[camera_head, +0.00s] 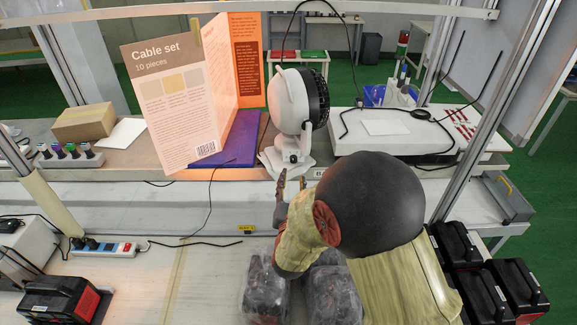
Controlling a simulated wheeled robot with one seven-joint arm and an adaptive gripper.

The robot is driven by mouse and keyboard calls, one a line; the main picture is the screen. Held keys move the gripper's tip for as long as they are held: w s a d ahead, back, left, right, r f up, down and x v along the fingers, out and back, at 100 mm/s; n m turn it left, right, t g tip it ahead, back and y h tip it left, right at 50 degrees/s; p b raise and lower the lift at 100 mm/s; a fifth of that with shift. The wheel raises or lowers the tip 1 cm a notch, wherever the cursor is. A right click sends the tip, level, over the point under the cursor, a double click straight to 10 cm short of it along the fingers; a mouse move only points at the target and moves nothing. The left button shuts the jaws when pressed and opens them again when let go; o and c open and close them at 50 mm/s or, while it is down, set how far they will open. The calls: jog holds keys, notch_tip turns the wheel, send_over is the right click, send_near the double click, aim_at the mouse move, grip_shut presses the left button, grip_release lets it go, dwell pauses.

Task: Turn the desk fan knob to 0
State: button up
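The desk fan (291,100) stands upright at the far side of the workbench, a white body with a black grille facing right. Its white base (276,163) sits on the bench edge, with a small dark round detail near the stem that may be the knob (292,158); its setting is too small to read. My gripper (292,180) is just in front of the base, nearer the camera, its two dark fingers pointing at the fan. The fingers look apart with nothing between them. Whether they touch the base cannot be told.
A white case (388,133) with a black cable lies to the right. Bagged items (265,290) and black-red cases (478,292) are nearby. The near bench at left is partly clear.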

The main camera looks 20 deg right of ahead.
aim_at(293, 161)
jog(key=x, duration=0.7)
jog(key=shift+w+d, duration=0.2)
jog(key=shift+w, duration=0.15)
jog(key=c, duration=0.4)
grip_shut()
